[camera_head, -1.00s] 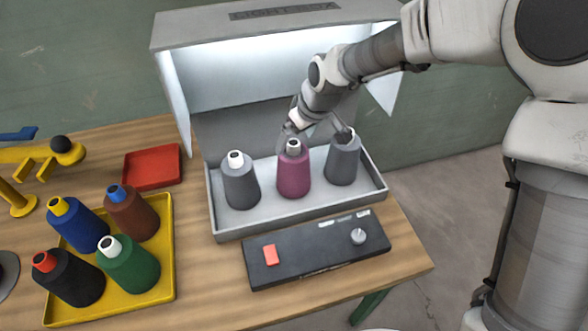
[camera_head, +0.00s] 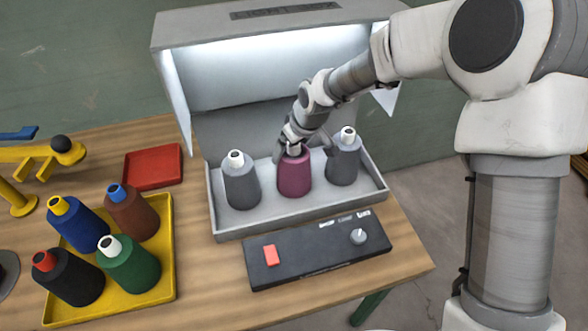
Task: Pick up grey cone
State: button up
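Two grey cones stand upright in the light box tray: the left grey cone (camera_head: 241,188) and the right grey cone (camera_head: 343,165), both with white tips. A purple cone (camera_head: 294,177) stands between them. My gripper (camera_head: 304,150) is at the top of the purple cone, with its fingers spread apart, one left of that cone's tip and one toward the right grey cone. It holds nothing that I can see. I cannot tell whether the fingers are around the purple tip or behind it, or whether the right finger touches the right grey cone.
The light box (camera_head: 270,25) has a hood and side walls close around my arm. A dark control panel (camera_head: 318,252) lies in front. A yellow tray (camera_head: 165,285) with several coloured cones, a red tray (camera_head: 152,167) and a yellow stand (camera_head: 20,200) are at left.

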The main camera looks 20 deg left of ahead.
jog(key=c, duration=1.2)
jog(key=shift+r, duration=0.1)
